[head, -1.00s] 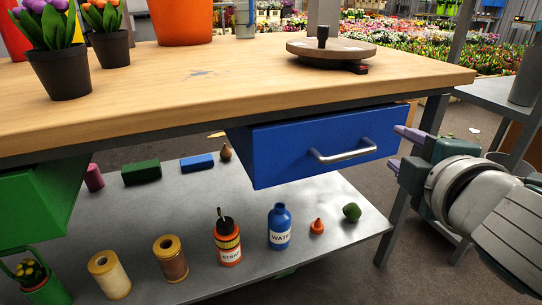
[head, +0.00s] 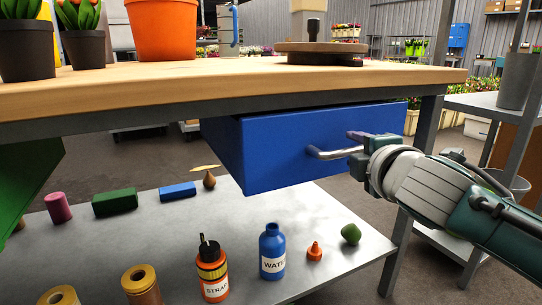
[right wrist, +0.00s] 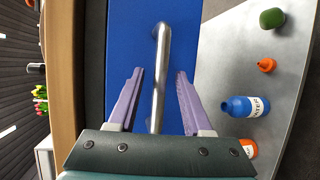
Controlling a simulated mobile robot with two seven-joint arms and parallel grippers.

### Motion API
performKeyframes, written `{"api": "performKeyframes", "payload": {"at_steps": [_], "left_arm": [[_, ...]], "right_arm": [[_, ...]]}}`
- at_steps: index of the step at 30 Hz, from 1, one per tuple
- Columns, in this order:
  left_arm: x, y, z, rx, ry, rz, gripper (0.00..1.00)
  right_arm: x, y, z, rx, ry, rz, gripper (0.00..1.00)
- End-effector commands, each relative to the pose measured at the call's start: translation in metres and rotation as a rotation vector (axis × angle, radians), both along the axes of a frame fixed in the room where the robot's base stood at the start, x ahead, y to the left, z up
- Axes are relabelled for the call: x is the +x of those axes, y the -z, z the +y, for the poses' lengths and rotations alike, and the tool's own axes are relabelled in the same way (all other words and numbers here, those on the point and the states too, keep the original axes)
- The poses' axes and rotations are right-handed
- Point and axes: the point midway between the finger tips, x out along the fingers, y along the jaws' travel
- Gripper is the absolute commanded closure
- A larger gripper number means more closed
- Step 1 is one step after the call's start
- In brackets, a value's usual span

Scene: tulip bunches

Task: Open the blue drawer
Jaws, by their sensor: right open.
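The blue drawer (head: 270,152) hangs under the wooden tabletop, and its front faces me. Its silver bar handle (head: 335,152) runs across the front. In the right wrist view the handle (right wrist: 159,75) stands between the two purple fingers of my right gripper (right wrist: 158,82), with a gap on each side. In the head view my right gripper (head: 358,150) is at the right end of the handle, with one finger above it; the other finger is hidden. The right gripper is open and holds nothing. My left gripper is not in view.
The tabletop (head: 200,84) lies just above the drawer, with pots and a round turntable (head: 320,53) on it. The grey lower shelf (head: 150,235) holds a blue bottle (head: 272,252), an orange bottle (head: 212,275) and other small items. A table leg (head: 425,140) stands right of the drawer.

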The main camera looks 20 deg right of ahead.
Motion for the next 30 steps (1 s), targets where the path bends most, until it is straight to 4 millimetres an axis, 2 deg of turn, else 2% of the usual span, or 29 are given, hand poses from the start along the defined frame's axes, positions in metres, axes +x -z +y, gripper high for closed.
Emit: {"api": "performKeyframes", "payload": {"at_steps": [3, 12, 25, 30], "left_arm": [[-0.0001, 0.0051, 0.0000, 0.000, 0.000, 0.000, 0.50], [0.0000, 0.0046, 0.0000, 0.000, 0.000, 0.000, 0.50], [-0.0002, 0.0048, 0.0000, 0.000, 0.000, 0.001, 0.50], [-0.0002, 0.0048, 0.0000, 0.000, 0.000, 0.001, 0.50]], "right_arm": [[0.0071, 0.0019, -0.0025, 0.000, 0.000, -0.001, 0.50], [0.0086, 0.0012, -0.0030, 0.000, 0.000, 0.000, 0.50], [0.0084, 0.0014, -0.0029, 0.001, 0.000, 0.000, 0.99], [0.0083, 0.0014, -0.0029, 0.001, 0.000, 0.000, 1.00]]}}
